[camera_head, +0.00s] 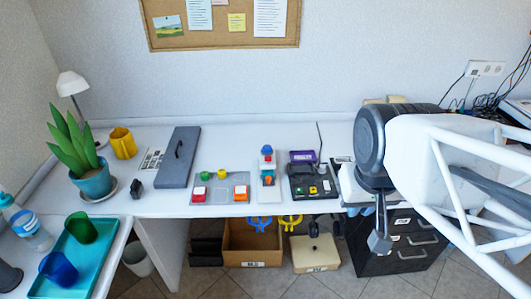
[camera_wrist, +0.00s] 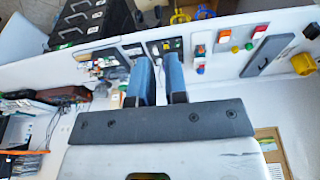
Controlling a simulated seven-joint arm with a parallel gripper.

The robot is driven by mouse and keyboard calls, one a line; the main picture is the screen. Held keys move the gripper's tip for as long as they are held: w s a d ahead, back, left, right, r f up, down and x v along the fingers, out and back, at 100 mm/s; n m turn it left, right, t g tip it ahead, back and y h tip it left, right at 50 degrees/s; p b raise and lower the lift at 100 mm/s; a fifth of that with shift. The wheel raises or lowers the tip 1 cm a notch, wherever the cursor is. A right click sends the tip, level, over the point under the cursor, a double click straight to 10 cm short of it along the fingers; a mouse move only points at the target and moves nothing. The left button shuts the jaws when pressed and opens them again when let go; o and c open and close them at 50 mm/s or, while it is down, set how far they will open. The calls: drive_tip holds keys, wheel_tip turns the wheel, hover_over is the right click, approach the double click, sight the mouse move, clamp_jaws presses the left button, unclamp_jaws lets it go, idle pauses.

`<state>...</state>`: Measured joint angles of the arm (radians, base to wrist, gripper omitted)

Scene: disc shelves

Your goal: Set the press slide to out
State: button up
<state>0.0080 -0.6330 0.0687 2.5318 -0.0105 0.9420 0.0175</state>
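Which part is the press slide I cannot tell for sure. A narrow upright unit (camera_head: 268,180) with a blue knob on top stands on the white table; it also shows in the wrist view (camera_wrist: 199,52). Right of it in the head view is a dark device (camera_head: 312,182) with yellow and green parts and a purple top, also in the wrist view (camera_wrist: 163,46). A slide's position is too small to read. My gripper (camera_head: 381,236) is right of both, near the table's front edge. In the wrist view its blue fingers (camera_wrist: 160,75) stand apart with nothing between them.
A button panel (camera_head: 220,189), a grey board with a handle (camera_head: 179,158) and a yellow mug (camera_head: 123,143) are farther left. A black drawer unit (camera_head: 402,243) stands below my arm. Blue (camera_head: 259,223) and yellow hooks (camera_head: 290,221) hang at the table front.

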drive_tip(key=o, duration=0.5)
drive_tip(key=shift+w, duration=0.35)
drive_tip(key=shift+c, duration=0.2)
drive_tip(key=shift+o, duration=0.6)
drive_tip(key=w+a+f, duration=0.1)
drive_tip(key=w+a, duration=0.1)
drive_tip(key=w, duration=0.9)
drive_tip(key=shift+w+m+g, duration=0.2)
drive_tip(key=shift+m+g, duration=0.1)
drive_tip(key=shift+m, duration=0.1)
drive_tip(key=m+g, duration=0.2)
drive_tip(key=m, duration=0.1)
hover_over(269, 177)
drive_tip(key=f, duration=2.5)
drive_tip(key=shift+s+f, duration=0.25)
drive_tip(key=shift+w+f, duration=0.15)
drive_tip(key=shift+f, duration=0.15)
drive_tip(key=shift+f, duration=0.1)
drive_tip(key=shift+f, duration=3.8)
